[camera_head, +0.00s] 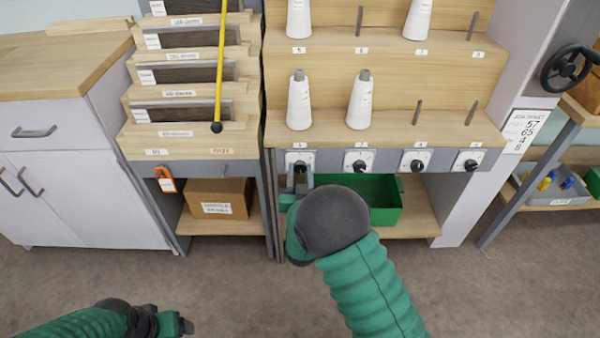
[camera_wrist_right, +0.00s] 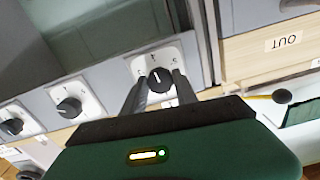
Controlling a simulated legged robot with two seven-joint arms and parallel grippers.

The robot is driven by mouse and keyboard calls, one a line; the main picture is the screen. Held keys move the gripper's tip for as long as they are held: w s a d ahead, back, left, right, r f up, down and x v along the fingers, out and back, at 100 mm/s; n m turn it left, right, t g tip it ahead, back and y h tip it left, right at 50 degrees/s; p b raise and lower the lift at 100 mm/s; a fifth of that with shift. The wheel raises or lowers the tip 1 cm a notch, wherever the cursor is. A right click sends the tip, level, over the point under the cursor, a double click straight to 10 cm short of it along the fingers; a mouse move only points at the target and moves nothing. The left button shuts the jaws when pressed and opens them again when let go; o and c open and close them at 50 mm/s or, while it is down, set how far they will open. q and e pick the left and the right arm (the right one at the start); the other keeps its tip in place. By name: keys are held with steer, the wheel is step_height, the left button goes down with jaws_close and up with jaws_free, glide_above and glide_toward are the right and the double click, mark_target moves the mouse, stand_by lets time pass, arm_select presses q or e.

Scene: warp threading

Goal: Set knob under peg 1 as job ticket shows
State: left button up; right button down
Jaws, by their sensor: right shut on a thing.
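The peg 1 knob plate (camera_head: 299,157) is the leftmost of the row on the rack's front rail. My right gripper (camera_head: 300,182) reaches it from below and hides most of its knob. In the right wrist view the black knob (camera_wrist_right: 160,79) with its pale pointer line sits between the two fingers of my right gripper (camera_wrist_right: 160,92), which are shut on it. The job ticket (camera_head: 523,130) hangs on the pale post at right; it bears a column of numbers, and its small print is blurred. My left gripper (camera_head: 178,325) is low at bottom left; its fingers are unclear.
Several other knobs (camera_head: 359,161) line the rail to the right. White cones (camera_head: 299,101) stand on the shelf above. A green bin (camera_head: 385,200) and a cardboard box (camera_head: 218,198) sit on the low shelf. A yellow rod (camera_head: 220,70) leans across the stepped rack. Floor in front is clear.

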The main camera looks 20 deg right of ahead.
steer(key=shift+m, duration=0.6)
steer(key=c, duration=1)
jaws_free()
steer(key=shift+o, duration=0.2)
steer(key=shift+s, duration=0.1)
steer(key=shift+s+a, duration=0.15)
steer(key=shift+s, duration=0.1)
steer(key=p+v, duration=0.4)
steer(key=v, duration=1.2)
